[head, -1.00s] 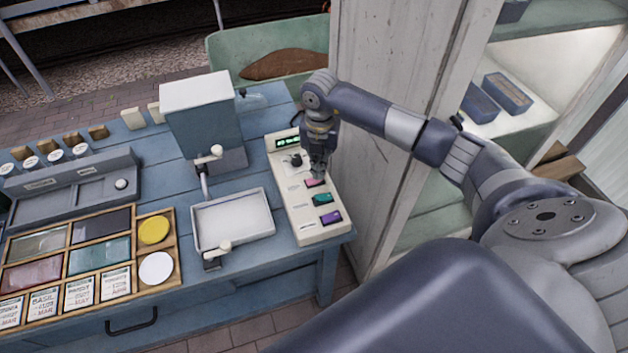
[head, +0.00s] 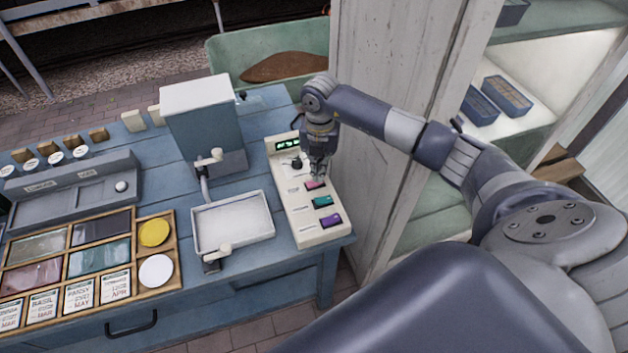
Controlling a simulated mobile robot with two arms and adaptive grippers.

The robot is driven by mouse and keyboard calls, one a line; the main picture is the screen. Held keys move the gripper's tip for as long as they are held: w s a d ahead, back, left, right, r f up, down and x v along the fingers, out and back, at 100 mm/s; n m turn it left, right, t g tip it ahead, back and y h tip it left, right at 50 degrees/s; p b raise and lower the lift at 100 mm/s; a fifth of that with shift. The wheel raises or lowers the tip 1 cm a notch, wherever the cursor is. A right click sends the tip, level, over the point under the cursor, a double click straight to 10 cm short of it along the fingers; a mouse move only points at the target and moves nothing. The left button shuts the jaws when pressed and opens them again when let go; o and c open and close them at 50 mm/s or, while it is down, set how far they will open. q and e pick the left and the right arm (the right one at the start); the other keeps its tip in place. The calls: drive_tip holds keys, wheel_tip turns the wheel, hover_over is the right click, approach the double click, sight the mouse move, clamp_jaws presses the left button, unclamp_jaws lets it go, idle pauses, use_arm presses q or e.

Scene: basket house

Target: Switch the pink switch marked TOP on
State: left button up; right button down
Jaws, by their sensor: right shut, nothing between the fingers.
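A cream control panel (head: 302,229) lies on the right end of the blue table. It carries a column of three coloured switches: pink (head: 315,185), teal (head: 322,202) and purple (head: 331,220). Labels beside them are too small to read. My right gripper (head: 318,176) is shut and empty, pointing down just above the pink switch. Whether it touches the switch I cannot tell. The pink switch is partly in view below the fingertips. My left gripper is not in view.
Left of the panel are a white tray (head: 232,222) and a blue-grey box machine (head: 202,115) with levers. A wooden seed tray (head: 175,257) lies at the left.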

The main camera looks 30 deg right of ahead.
drive_tip(key=shift+s+f+b, duration=0.1)
drive_tip(key=shift+f+b, duration=0.85)
drive_tip(key=shift+f, duration=0.3)
idle(0.8)
drive_tip(key=shift+r+p, duration=0.75)
drive_tip(key=shift+r, duration=0.1)
drive_tip(key=shift+r+p, duration=1.85)
drive_tip(key=shift+r, duration=0.9)
drive_tip(key=shift+f, duration=0.1)
